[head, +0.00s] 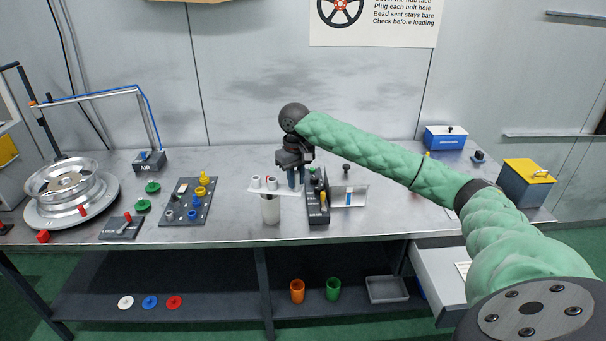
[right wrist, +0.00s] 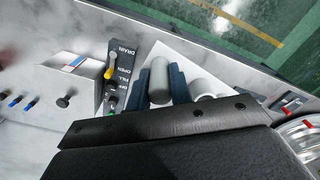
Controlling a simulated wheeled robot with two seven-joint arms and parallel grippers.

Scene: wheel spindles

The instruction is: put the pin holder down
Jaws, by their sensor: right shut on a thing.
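The pin holder looks like a pale plate (head: 265,191) with short light cylinders standing on it and a white cylinder (head: 270,210) below it. In the head view it is at the middle of the bench, left of the valve block. My right gripper (head: 296,180) points down at its right end. In the right wrist view the dark blue fingers (right wrist: 161,88) are shut on a grey upright cylinder of the holder, with the pale plate (right wrist: 160,52) around it and a white cylinder (right wrist: 202,88) beside it. I cannot tell whether the holder touches the bench. My left gripper is out of view.
The dark valve block (head: 318,205) with coloured levers is close on the right, beside a white bracket (head: 349,193). A dark tray of coloured parts (head: 187,216) and a wheel rim (head: 73,188) are on the left. The bench between tray and holder is clear.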

